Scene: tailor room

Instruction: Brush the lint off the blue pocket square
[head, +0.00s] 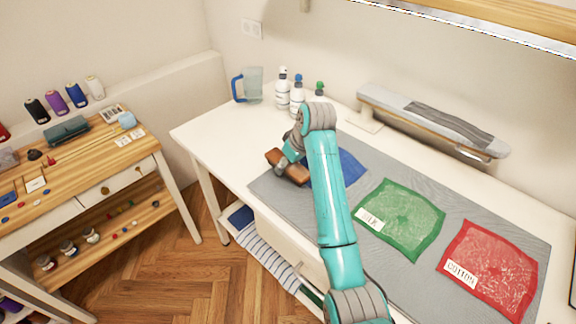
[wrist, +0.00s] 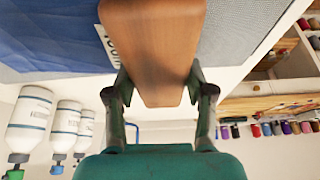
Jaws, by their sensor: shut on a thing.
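The blue pocket square (head: 348,168) lies at the left end of the grey mat, partly hidden behind my arm. It also shows at the upper left of the wrist view (wrist: 50,38). My gripper (head: 287,166) is shut on a brown wooden brush (head: 288,168), its fingers on both sides of the wooden body (wrist: 155,50) in the wrist view. The brush is at the left edge of the square, above or on the mat; I cannot tell whether it touches. Its bristles are hidden, and I cannot make out lint on the square.
The grey mat (head: 390,240) also holds a green cloth (head: 402,215) and a red cloth (head: 495,268), each with a label. Behind stand several white bottles (head: 283,92), a pitcher (head: 252,86) and a sleeve ironing board (head: 430,118). The table's left end (head: 205,130) is clear.

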